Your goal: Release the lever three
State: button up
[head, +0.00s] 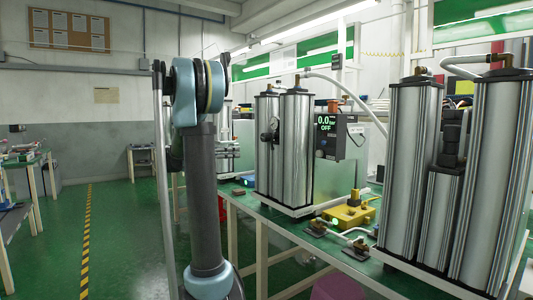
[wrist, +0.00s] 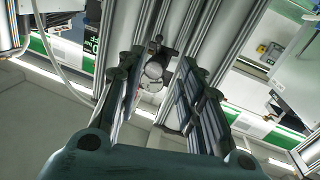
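No lever that I can identify as lever three shows clearly in either view. In the wrist view my gripper (wrist: 161,66) is open, with dark jointed fingers standing apart on both sides. A round grey fitting with a dark top (wrist: 153,72) shows between the fingers, in front of silver columns (wrist: 208,28). I see no finger touching it, and its distance is hard to judge. In the head view my arm stands left of the sieve columns (head: 296,150), and my gripper cannot be made out there. A dark fitting with a round face (head: 270,131) sits on these columns.
A display box (head: 339,135) reading 0.0 and OFF is beside the columns. A yellow block (head: 352,212) and small dark fittings (head: 317,227) lie on the green bench. Larger columns (head: 410,165) stand at right. The floor at left is clear along a striped line (head: 86,240).

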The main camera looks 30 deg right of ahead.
jog(key=s+d, duration=0.2)
jog(key=d, duration=1.5)
jog(key=shift+d, duration=0.15)
jog(key=shift+r, duration=0.1)
